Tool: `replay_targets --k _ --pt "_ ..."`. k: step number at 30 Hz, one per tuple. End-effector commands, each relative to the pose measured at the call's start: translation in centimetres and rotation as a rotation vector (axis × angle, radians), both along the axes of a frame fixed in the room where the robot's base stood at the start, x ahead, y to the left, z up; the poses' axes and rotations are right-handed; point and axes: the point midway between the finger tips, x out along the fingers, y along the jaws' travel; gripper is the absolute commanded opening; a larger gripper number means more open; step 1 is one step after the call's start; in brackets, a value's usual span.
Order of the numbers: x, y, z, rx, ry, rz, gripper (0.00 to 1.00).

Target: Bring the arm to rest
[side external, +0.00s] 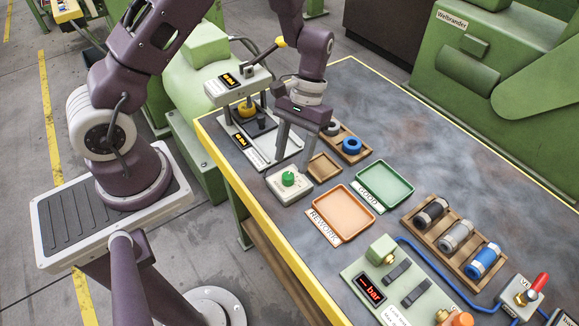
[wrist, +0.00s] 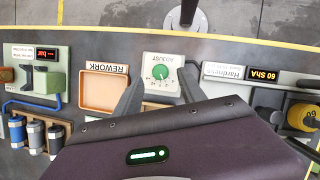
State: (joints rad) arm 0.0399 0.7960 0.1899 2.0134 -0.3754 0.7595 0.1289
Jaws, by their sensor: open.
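My gripper (side external: 291,160) hangs over the work table (side external: 395,130), fingers pointing down and apart, with nothing seen between them. It is above and just behind a white box with a green knob (side external: 288,179). In the wrist view my gripper's fingers (wrist: 161,83) flank this box, labelled "Adjust", whose green knob (wrist: 162,71) shows between the tips. The fingers look apart from the box, but the exact height is unclear.
Near the gripper are a hardness tester (side external: 238,86), a small empty wooden tray (side external: 324,167) and a wooden holder with rings (side external: 362,156). The empty orange REWORK tray (side external: 343,212), empty green GOOD tray (side external: 384,187) and a cylinder rack (side external: 433,244) lie toward the right. The table's back right is clear.

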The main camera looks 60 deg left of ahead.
Motion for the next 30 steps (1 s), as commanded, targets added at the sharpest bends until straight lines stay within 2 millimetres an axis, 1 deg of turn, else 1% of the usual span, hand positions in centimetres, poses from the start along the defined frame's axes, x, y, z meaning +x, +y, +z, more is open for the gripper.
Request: replay_targets --k 1,3,6,14,16,17,19,20,21,22,23,24,26,27,30 --pt "0.4 0.2 0.9 0.001 -0.004 -0.001 0.48" --pt "0.8 0.3 2.0 0.000 -0.003 0.001 0.48" --pt "1.1 0.5 2.8 0.001 -0.001 0.000 0.48" --pt "1.1 0.5 2.9 0.001 0.000 0.001 0.48" --pt "1.1 0.4 3.6 0.000 -0.014 -0.003 0.48" --pt "1.1 0.3 4.5 -0.003 -0.031 -0.007 0.48" --pt "0.9 0.0 7.8 -0.009 -0.101 -0.028 0.48" --pt "0.7 -0.2 9.7 -0.011 -0.143 -0.040 0.48" --pt "0.0 -0.4 12.4 -0.011 -0.205 -0.062 0.48" --pt "-0.8 -0.6 14.4 -0.011 -0.254 -0.078 0.48" --pt "-1.6 -0.7 16.2 -0.007 -0.302 -0.096 0.48" --pt "-3.0 -0.8 18.4 0.002 -0.366 -0.119 0.48" --pt "-5.2 -0.9 21.1 0.020 -0.462 -0.155 0.48" --pt "-6.8 -0.9 22.6 0.037 -0.526 -0.178 0.48" --pt "-10.5 -0.7 24.9 0.087 -0.671 -0.228 0.48"
